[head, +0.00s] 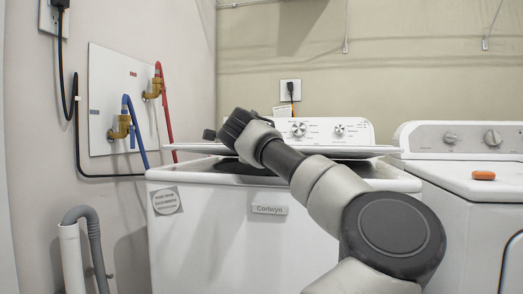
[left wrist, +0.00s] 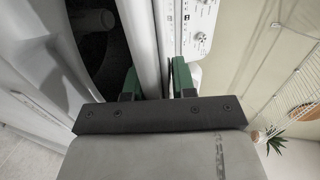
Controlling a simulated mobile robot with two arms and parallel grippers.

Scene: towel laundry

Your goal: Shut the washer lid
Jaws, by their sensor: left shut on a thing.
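The white washer (head: 225,240) stands in the middle of the head view, with a label and a "Corlwyn" badge on its front. Its lid (head: 345,151) is nearly level, seen edge-on, a little above the top; a dark opening shows beneath. In the left wrist view my left gripper (left wrist: 155,80) has its green fingers on both sides of the lid (left wrist: 145,35), shut on its edge. The dark tub opening (left wrist: 98,45) is beside it. In the head view my arm reaches over the lid, and the fingers are not clearly visible. My right gripper is not in view.
The washer's control panel (head: 330,129) rises behind the lid. Hoses and valves (head: 120,127) are on the left wall, with a grey drain hose (head: 95,240) below.

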